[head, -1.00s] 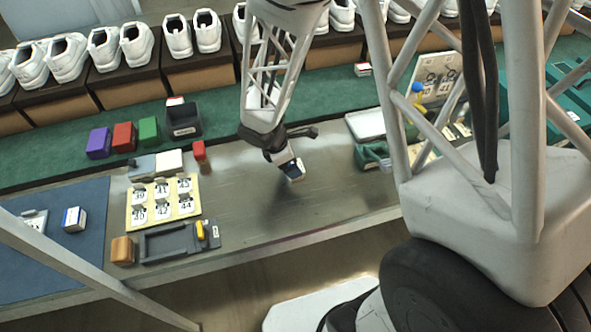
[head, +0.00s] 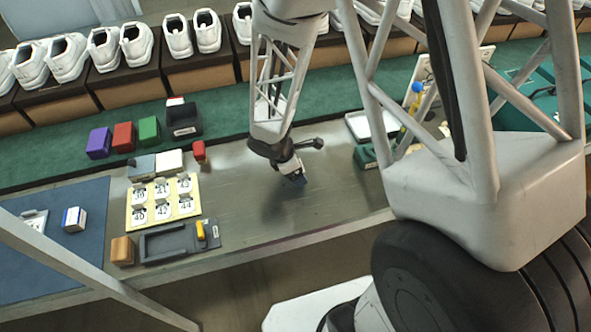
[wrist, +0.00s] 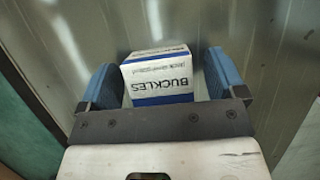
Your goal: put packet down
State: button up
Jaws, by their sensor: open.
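The packet (wrist: 160,78) is a small white and blue box marked BUCKLES. In the wrist view it sits between the two blue fingers of my gripper (wrist: 163,85), with a narrow gap at each side. My gripper is open around it. In the head view my gripper (head: 293,180) is low over the bare middle of the grey metal worktop (head: 335,185). The packet is not clearly seen there, hidden by the fingers. The wrist view shows metal behind the packet; I cannot tell whether its underside touches it.
On the left are a card of numbered tags (head: 160,203), a dark grey tray (head: 168,243), an orange block (head: 122,250) and a red piece (head: 199,152). A similar white and blue box (head: 74,219) lies on the blue mat (head: 85,190). Worktop around my gripper is clear.

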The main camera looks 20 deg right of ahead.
jog(key=shift+c, duration=0.4)
jog(key=c, duration=1.1)
jog(key=shift+o, duration=0.2)
jog(key=shift+r, duration=0.1)
jog(key=shift+r, duration=0.75)
notch_tip(320, 180, up, 2)
jog(key=shift+r, duration=0.1)
jog(key=s, duration=1)
jog(key=s+r, duration=0.1)
jog(key=s, duration=0.5)
jog(key=shift+d, duration=0.15)
